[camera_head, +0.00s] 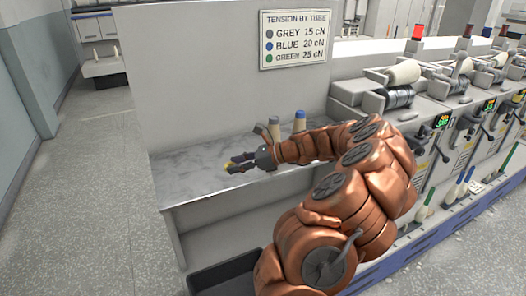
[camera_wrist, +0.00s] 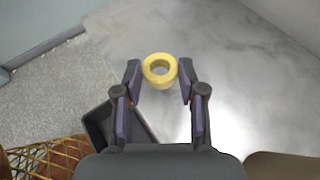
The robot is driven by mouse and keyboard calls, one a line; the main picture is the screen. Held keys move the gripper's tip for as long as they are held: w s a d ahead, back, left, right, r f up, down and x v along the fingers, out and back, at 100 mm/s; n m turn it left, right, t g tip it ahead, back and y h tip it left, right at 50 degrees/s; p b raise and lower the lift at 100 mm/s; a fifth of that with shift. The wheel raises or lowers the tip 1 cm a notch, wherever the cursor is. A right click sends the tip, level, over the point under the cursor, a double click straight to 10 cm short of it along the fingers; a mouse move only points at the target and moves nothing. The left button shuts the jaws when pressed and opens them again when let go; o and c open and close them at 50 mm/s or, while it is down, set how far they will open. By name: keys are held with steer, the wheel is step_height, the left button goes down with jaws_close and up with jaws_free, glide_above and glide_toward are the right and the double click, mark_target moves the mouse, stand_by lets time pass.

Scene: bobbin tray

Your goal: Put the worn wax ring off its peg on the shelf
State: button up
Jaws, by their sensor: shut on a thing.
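The wax ring (camera_wrist: 160,83) is a small yellow ring with an open centre. It sits between the fingertips of my gripper (camera_wrist: 160,78), which is shut on it. In the head view my gripper (camera_head: 238,164) is over the left part of the pale marbled shelf (camera_head: 190,181), and the yellow ring (camera_head: 229,168) shows only as a small patch at its tips. The shelf (camera_wrist: 235,50) lies below the ring in the wrist view. I cannot tell whether the ring touches it. I cannot make out a peg for the ring.
A dark bin (camera_head: 222,272) is below the shelf's front edge. Winding machines (camera_head: 440,115) stand at right. The shelf's left part is clear.

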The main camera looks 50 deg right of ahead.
steer(key=f+v, duration=0.1)
steer(key=v, duration=0.5)
steer(key=p, duration=0.2)
glide_above(209, 179)
steer(key=shift+f+n+g+y, duration=0.3)
steer(key=shift+f+n, duration=0.1)
steer(key=shift+f, duration=0.25)
steer(key=shift+w, duration=0.1)
steer(key=shift+f, duration=1.8)
steer(key=o, duration=0.7)
steer(key=shift+o, duration=0.2)
